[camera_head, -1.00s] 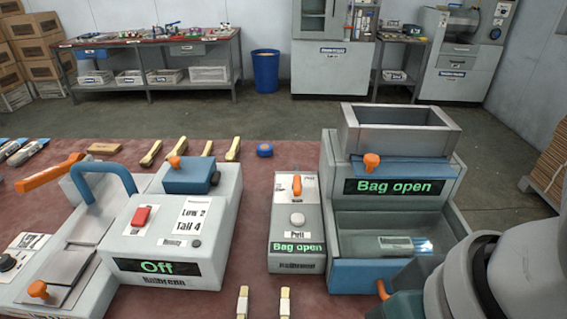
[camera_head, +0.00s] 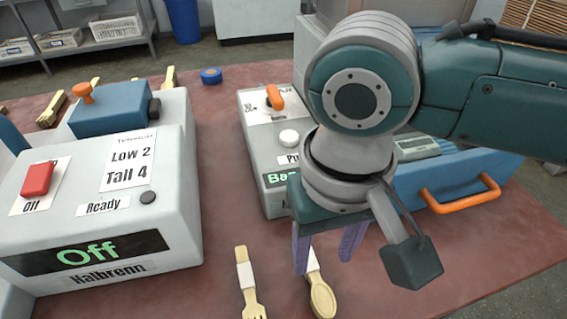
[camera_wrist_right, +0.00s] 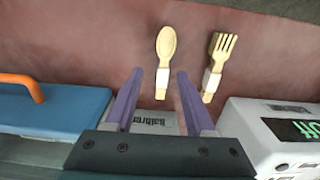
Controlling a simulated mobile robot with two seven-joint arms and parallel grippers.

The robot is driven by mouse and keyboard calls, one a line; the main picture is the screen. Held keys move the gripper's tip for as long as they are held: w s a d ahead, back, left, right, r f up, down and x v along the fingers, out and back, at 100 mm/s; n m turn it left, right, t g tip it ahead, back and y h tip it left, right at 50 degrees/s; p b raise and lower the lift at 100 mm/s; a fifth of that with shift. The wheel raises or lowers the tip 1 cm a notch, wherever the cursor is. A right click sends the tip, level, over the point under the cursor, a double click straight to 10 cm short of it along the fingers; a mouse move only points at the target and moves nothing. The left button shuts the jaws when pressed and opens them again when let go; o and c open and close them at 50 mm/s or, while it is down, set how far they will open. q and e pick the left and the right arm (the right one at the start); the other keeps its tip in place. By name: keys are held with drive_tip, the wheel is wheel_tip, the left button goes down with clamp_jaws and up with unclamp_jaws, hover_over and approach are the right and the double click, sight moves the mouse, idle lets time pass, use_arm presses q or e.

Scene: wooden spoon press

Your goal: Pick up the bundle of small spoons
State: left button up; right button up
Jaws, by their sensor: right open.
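The bundle of small spoons (camera_head: 321,296) lies on the red-brown table near the front edge of the head view. It is pale wood with a white band around its handle, and its upper end is partly hidden behind my gripper. My right gripper (camera_head: 327,252) hangs over the table by the handle end, purple fingers spread and empty. In the right wrist view the spoon bundle (camera_wrist_right: 165,55) lies beyond the open fingertips (camera_wrist_right: 160,76), roughly in line with the gap between them. My left gripper is not in view.
A banded fork bundle (camera_head: 248,284) lies left of the spoons. The white machine reading "Off" (camera_head: 105,215) stands further left. A grey control box (camera_head: 266,140) is behind the gripper. A blue drawer with an orange handle (camera_head: 460,193) is at the right. Table front right is clear.

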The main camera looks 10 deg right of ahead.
sight(315, 274)
drive_tip(key=f, duration=0.1)
drive_tip(key=f+b, duration=0.1)
drive_tip(key=f, duration=0.2)
drive_tip(key=shift+a+f, duration=0.25)
drive_tip(key=shift+f, duration=0.15)
clamp_jaws()
